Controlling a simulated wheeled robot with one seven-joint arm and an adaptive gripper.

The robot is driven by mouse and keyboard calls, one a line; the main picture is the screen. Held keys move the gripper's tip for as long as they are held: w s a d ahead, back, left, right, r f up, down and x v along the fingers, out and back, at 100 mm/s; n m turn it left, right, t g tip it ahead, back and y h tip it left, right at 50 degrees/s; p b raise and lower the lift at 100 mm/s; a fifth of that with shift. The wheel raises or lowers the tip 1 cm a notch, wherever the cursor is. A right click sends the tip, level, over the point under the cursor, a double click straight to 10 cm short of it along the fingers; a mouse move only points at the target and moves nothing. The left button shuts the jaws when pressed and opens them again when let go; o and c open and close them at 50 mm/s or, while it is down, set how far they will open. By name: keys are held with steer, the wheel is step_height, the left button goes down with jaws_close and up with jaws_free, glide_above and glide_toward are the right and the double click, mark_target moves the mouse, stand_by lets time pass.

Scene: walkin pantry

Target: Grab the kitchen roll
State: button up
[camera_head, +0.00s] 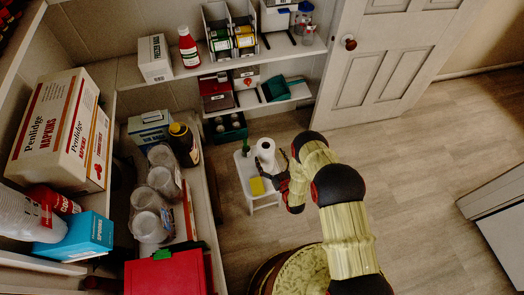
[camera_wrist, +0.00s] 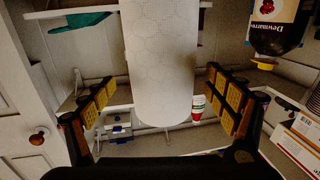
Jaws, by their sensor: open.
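The kitchen roll (camera_head: 265,150) is a white upright cylinder on a small white stool (camera_head: 245,172) in the head view. In the wrist view the roll (camera_wrist: 158,60) fills the middle, with a faint hexagon pattern on its paper. My gripper (camera_head: 272,178) is at the roll's near right side in the head view. In the wrist view my gripper (camera_wrist: 160,92) is open, with one padded finger on each side of the roll and a visible gap at both sides. Part of the stool is hidden behind my gripper.
A yellow sponge (camera_head: 257,186) and a green bottle (camera_head: 245,147) share the stool. A dark green crate (camera_head: 229,127) stands behind it. Shelves with glass jars (camera_head: 160,181) and a red box (camera_head: 167,273) are at left. A white door (camera_head: 385,65) is at back right.

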steer(key=b+x, duration=0.3)
steer(key=x, duration=0.4)
steer(key=shift+w+a, duration=0.3)
steer(key=shift+a, duration=0.05)
steer(key=c, duration=0.3)
steer(key=c, duration=1.6)
steer(key=shift+c, duration=0.3)
